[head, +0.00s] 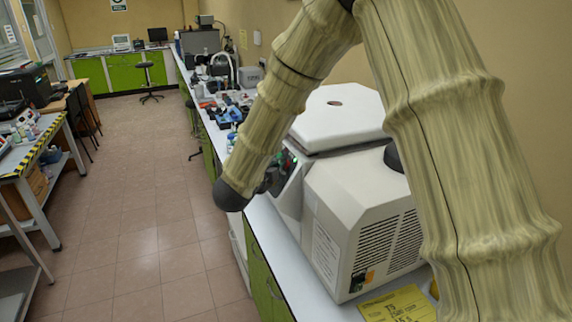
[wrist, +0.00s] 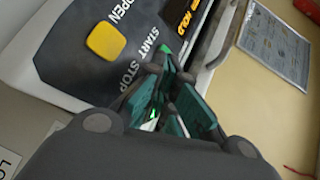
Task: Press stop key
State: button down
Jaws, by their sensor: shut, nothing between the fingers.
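The white machine (head: 350,195) stands on the long bench, with a dark control panel (head: 285,172) on its front. In the wrist view the grey panel (wrist: 75,70) fills the upper left, with printed OPEN, START and STOP labels. A yellow key (wrist: 105,41) sits by the OPEN label. My gripper (wrist: 167,68) is shut and empty, its teal fingertips at the panel close to the STOP label (wrist: 131,75). The fingers hide the area beside that label, so I cannot see the stop key clearly or tell whether they touch it. Small green patches show around the fingers.
A yellow label sheet (head: 396,306) lies on the bench in front of the machine. Tools and bottles (head: 225,105) crowd the bench beyond it. The tiled floor (head: 135,215) to the left is open. A paper notice (wrist: 268,42) lies right of the panel.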

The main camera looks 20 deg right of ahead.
jog(key=shift+a, duration=0.1)
jog(key=shift+a+r, duration=0.4)
jog(key=shift+a, duration=0.2)
jog(key=a+r, duration=0.1)
jog(key=a, duration=0.1)
jog(key=a+r, duration=0.1)
jog(key=a, duration=0.1)
jog(key=shift+a+r+p, duration=0.1)
jog(key=shift+r+p, duration=0.25)
jog(key=shift+p, duration=0.05)
jog(key=shift+f, duration=0.1)
dwell(0.7)
